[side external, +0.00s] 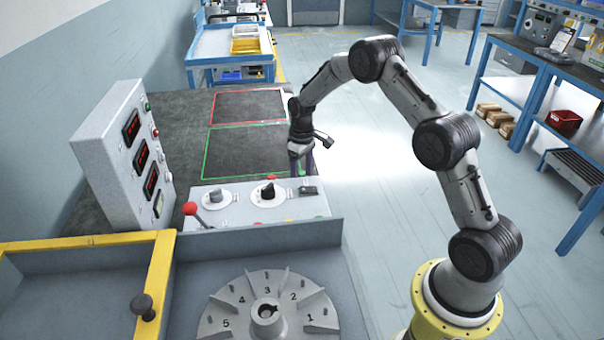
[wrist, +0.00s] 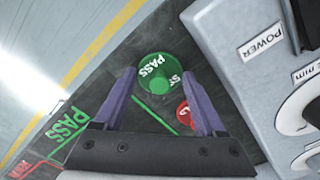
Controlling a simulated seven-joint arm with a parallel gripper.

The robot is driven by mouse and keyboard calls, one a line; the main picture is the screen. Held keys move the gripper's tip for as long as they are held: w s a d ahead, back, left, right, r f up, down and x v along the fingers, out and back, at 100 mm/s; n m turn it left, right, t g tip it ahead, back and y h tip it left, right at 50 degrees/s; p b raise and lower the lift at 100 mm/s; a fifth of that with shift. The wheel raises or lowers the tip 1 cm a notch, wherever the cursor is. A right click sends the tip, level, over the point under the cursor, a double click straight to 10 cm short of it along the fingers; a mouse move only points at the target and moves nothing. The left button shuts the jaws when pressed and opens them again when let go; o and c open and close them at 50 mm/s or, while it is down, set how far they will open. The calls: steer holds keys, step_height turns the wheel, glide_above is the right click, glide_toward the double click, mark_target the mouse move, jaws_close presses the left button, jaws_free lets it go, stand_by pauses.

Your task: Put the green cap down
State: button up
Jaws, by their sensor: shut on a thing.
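The green cap (wrist: 163,75), marked with white letters reading PASS, sits between the fingertips of my gripper (wrist: 160,76) in the wrist view. The two purple fingers are shut on it from either side. In the side external view my gripper (side external: 303,168) points down behind the control box, at the right edge of the dark mat, and the cap is hidden there. I cannot tell whether the cap touches the surface. The green-outlined area (side external: 240,152) lies just left of my gripper; its PASS label (wrist: 65,125) shows in the wrist view.
A control box (side external: 240,208) with knobs and a red-balled lever stands close in front of my gripper. A red round piece (wrist: 184,112) with white letters is near the cap. The red-outlined area (side external: 249,105) lies farther back. A meter cabinet (side external: 125,155) stands left.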

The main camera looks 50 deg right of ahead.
steer(key=shift+f, duration=0.15)
steer(key=o, duration=1.3)
